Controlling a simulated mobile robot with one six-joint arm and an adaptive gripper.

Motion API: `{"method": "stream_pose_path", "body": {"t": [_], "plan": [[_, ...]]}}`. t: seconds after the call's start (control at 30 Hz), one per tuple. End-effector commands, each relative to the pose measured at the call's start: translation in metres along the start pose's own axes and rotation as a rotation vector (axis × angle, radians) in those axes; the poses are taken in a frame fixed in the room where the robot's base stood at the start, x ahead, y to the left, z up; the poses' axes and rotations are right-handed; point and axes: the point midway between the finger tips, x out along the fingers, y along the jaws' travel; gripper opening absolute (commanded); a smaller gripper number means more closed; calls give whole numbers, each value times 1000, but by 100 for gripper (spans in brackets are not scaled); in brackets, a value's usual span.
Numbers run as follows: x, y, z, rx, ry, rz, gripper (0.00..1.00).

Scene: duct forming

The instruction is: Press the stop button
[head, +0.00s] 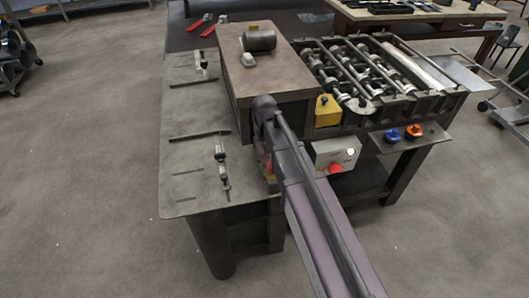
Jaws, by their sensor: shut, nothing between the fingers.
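The red stop button (336,168) sits low on the front of a pale control box (323,153). The box is fixed to the front of the roll-forming machine, under a yellow block. A round white button (351,151) sits higher on the same box. My arm reaches up from the bottom right and passes just left of the box, its far joint in front of the machine's brown housing. I cannot make out my gripper; it seems hidden behind my arm. The red button is in plain view, and nothing is seen touching it.
The machine's rollers (350,75) are at the right, beside the brown housing (232,72). A small shelf (420,138) with blue and orange knobs juts out at the right. The grey table (185,190) extends left.

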Motion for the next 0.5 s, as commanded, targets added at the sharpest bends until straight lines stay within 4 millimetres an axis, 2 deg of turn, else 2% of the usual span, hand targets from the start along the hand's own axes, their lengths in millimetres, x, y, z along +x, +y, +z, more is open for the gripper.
{"method": "stream_pose_path", "body": {"t": [0.5], "plan": [[-24,1,0,1,0,0,0]]}}
